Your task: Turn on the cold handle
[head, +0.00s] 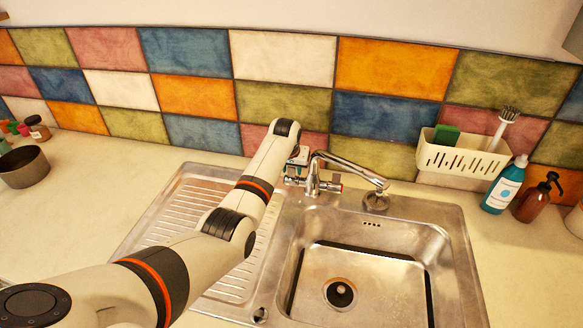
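A chrome faucet (313,178) stands at the back of the steel sink, its spout reaching right over the basin. One handle (333,186) shows on the right of its body. Another handle (291,181) shows on the left, partly covered by my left gripper. I cannot tell from colour marks which one is cold. My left gripper (298,166) points down right at the left side of the faucet, close to the left handle. Its fingers are small and partly hidden, so touching or apart is unclear. My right gripper is out of view.
The sink basin (400,255) is empty, with a ribbed drainboard (190,205) on its left under my arm. A white caddy (455,158), teal bottle (503,188) and brown bottle (532,203) stand at right. A dark pot (24,170) and small jars (38,129) sit far left.

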